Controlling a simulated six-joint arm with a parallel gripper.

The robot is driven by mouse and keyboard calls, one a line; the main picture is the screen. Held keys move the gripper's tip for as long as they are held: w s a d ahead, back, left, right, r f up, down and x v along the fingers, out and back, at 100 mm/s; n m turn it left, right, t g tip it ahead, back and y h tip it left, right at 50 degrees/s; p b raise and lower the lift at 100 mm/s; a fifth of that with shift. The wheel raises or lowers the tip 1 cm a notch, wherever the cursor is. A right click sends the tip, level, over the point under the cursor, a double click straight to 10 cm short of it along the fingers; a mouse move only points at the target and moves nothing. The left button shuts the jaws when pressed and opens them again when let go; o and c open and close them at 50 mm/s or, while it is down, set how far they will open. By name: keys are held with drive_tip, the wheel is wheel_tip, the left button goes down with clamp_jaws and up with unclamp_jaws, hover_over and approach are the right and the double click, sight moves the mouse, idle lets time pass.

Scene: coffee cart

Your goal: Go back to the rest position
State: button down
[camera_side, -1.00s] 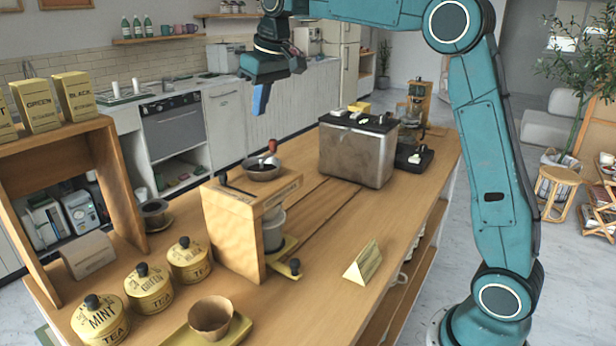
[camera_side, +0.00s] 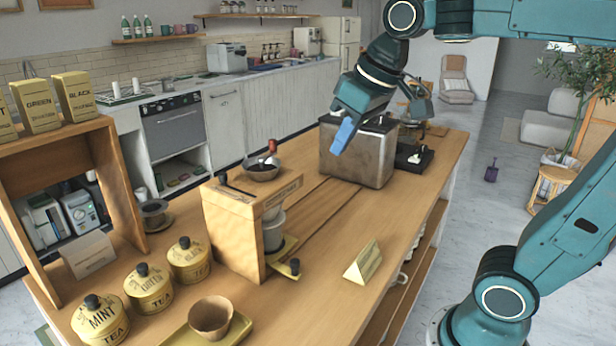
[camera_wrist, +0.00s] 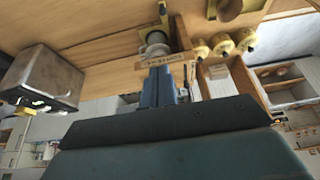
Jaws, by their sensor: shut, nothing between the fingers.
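My gripper (camera_side: 344,136) is shut and empty, its blue fingers pressed together. In the side view it hangs tilted in the air in front of the steel box-shaped machine (camera_side: 352,160), hiding part of that machine's top. In the wrist view the shut gripper (camera_wrist: 158,84) points toward the wooden coffee grinder (camera_wrist: 180,58), with a visible gap in the side view. The grinder (camera_side: 235,228) stands upright on the wooden counter, with a dark bowl (camera_side: 262,172) behind it.
Three yellow tea tins (camera_side: 150,289), a paper cup (camera_side: 210,318) on a yellow tray and a folded card (camera_side: 363,263) stand at the front of the counter (camera_side: 325,290). A wooden shelf (camera_side: 110,165) rises at the left. The air above the counter's middle is free.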

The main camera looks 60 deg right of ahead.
drive_tip(key=s+f, duration=0.7)
drive_tip(key=s, duration=0.3)
drive_tip(key=shift+s+a+f+t, duration=0.3)
drive_tip(key=shift+s+f, duration=0.05)
drive_tip(key=shift+s, duration=0.05)
